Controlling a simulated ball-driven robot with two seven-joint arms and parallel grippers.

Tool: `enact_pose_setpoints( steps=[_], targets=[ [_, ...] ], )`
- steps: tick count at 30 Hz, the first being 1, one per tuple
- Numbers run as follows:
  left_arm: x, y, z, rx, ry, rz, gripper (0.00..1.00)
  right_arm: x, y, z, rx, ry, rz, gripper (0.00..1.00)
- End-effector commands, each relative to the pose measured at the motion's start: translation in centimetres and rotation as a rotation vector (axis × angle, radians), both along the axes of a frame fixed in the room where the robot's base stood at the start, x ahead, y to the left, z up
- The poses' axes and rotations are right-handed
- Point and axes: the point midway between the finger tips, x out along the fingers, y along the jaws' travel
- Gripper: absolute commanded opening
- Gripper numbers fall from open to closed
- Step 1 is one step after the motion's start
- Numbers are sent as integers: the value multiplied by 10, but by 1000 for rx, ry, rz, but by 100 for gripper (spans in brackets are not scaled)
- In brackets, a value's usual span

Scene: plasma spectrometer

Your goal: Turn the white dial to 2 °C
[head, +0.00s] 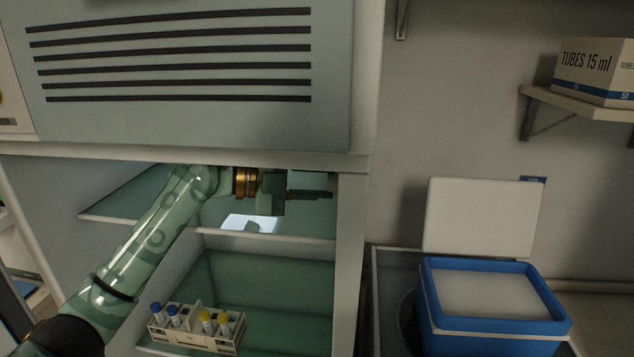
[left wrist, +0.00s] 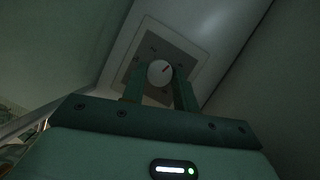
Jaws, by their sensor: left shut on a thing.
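The pointer is aimed toward the upper right of that picture. My left gripper (left wrist: 160,88) has its two fingers on either side of the dial and is shut on it. In the head view my left gripper (head: 312,193) reaches into the upper compartment of the cabinet. The dial is hidden in the head view. My right gripper is not in view.
The compartment's shelf (head: 310,238) lies below my left gripper, and the cabinet's right side wall (head: 350,250) is close to it. A rack (head: 190,338) with several capped tubes stands below. A blue box (head: 495,325) stands at the right.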

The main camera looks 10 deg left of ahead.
Motion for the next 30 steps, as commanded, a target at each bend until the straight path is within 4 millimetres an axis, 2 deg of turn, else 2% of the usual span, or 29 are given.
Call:
enact_pose_setpoints(
  steps=[4, 5, 6, 7, 22, 28, 30],
  targets=[
    [0, 0, -2, 3, 0, 0, 7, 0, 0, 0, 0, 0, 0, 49],
    [0, 0, -2, 3, 0, 0, 38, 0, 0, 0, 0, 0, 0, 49],
    [0, 0, -2, 3, 0, 0, 49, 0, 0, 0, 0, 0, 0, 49],
    [0, 0, -2, 2, 0, 0, 51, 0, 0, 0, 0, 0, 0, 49],
    [0, 0, -2, -2, -32, -1, 51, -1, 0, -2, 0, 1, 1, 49],
    [-1, -1, -4, -3, -232, -1, 51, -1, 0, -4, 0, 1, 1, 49],
    [-1, -1, -1, -5, -314, -3, 51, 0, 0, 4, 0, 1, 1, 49]
  ],
)
